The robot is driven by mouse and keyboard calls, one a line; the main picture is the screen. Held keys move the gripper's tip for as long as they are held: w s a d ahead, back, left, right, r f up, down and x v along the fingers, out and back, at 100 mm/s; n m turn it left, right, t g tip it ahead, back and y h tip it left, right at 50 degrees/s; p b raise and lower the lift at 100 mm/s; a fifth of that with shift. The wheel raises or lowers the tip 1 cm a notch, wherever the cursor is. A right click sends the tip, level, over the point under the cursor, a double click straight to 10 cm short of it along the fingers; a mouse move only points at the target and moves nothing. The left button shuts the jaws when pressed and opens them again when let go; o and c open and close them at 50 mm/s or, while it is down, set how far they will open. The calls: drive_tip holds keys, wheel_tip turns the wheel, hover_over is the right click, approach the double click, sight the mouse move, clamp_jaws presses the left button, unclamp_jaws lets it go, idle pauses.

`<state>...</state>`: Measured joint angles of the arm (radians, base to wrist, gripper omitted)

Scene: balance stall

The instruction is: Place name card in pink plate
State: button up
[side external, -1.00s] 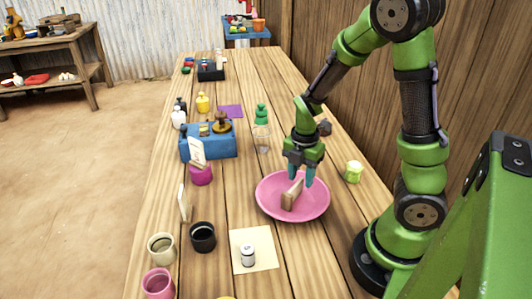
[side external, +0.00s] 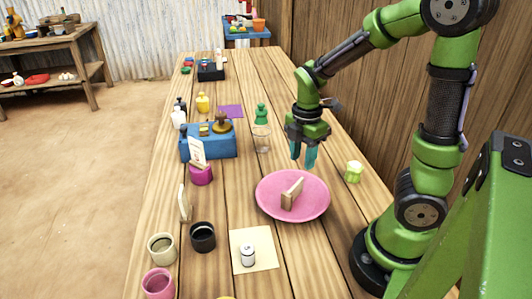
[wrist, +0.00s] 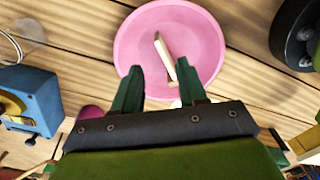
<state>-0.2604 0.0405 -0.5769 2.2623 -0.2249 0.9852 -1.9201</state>
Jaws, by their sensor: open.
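The pink plate (side external: 268,203) lies on the wooden table. A wooden name card (side external: 291,194) stands in it, its flat side slanting; it touches the plate's inside and nothing holds it. The card also shows in the wrist view (wrist: 165,57), inside the pink plate (wrist: 135,35). My gripper (side external: 303,165) is open and empty, above the far side of the plate and apart from the card. In the wrist view its two fingers (wrist: 157,75) are spread. Another upright card (side external: 184,203) stands at the table's left, and one (side external: 197,151) leans by the blue box.
A light green object (side external: 353,171) is right of the plate. Cups and a white jar (side external: 247,254) are in front.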

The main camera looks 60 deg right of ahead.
drive_tip(key=a+m, duration=0.1)
drive_tip(key=m, duration=0.1)
drive_tip(key=a+r+m, duration=0.1)
drive_tip(key=m, duration=0.2)
drive_tip(key=shift+a+t+y, duration=0.3)
drive_tip(key=shift+t, duration=0.1)
drive_tip(key=s+a+r+m+t, duration=0.2)
drive_tip(key=a+r+m+t, duration=0.1)
drive_tip(key=r+m, duration=0.3)
drive_tip(key=s+a+r+m+t+y, duration=0.1)
drive_tip(key=s+a+r+m+t, duration=0.1)
drive_tip(key=a+r+m, duration=0.4)
drive_tip(key=shift+a+r+m+t, duration=0.15)
drive_tip(key=shift+r+m+t, duration=0.1)
drive_tip(key=shift+m+t, duration=0.6)
